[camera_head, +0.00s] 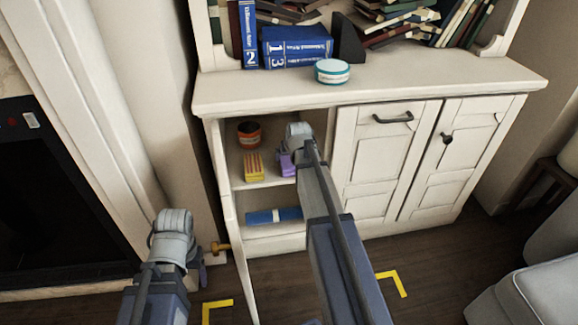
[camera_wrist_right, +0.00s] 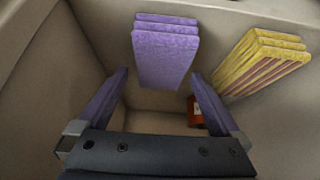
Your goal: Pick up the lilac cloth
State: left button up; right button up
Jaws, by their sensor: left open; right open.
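The lilac cloth (camera_wrist_right: 165,55) is a folded, layered stack. It stands inside the open cabinet compartment, beyond my right fingertips in the wrist view. In the head view a lilac patch (camera_head: 287,168) shows below my right gripper (camera_head: 288,155), partly hidden by it. In the wrist view the right gripper (camera_wrist_right: 158,78) is open, its two fingers spread to either side of the cloth's near end. Nothing is held between them; whether a finger touches the cloth I cannot tell. My left gripper (camera_head: 178,262) is low at the left, outside the cabinet, its fingers mostly hidden.
A yellow striped cloth stack (camera_head: 254,167) lies beside the lilac one, also in the wrist view (camera_wrist_right: 265,62). An orange tin (camera_head: 249,134) stands behind. A blue roll (camera_head: 273,215) lies on the lower shelf. The countertop (camera_head: 420,80) is above; closed doors (camera_head: 385,150) are right.

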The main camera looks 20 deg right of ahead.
aim_at(289, 159)
jog(key=b+x, duration=0.2)
jog(key=x, duration=0.1)
jog(key=shift+f, duration=0.35)
pick_arm(q)
notch_tip(289, 159, down, 3)
jog(key=shift+r, duration=0.1)
pick_arm(e)
jog(key=shift+r, duration=0.1)
jog(key=c, duration=1.1)
jog(key=shift+r, duration=0.1)
jog(key=shift+r+p, duration=0.95)
jog(key=shift+p, duration=0.1)
notch_tip(289, 159, up, 2)
jog(key=shift+r+p, duration=0.1)
jog(key=shift+p, duration=0.9)
pick_arm(q)
notch_tip(289, 159, up, 3)
jog(key=shift+r+b, duration=0.2)
jog(key=shift+b, duration=0.15)
pick_arm(e)
jog(key=s+a, duration=0.2)
jog(key=s, duration=0.6)
jog(key=s+a, duration=0.2)
jog(key=s, duration=0.7)
jog(key=shift+s+a+f, duration=0.2)
jog(key=shift+a+f, duration=0.1)
jog(key=shift+f, duration=0.1)
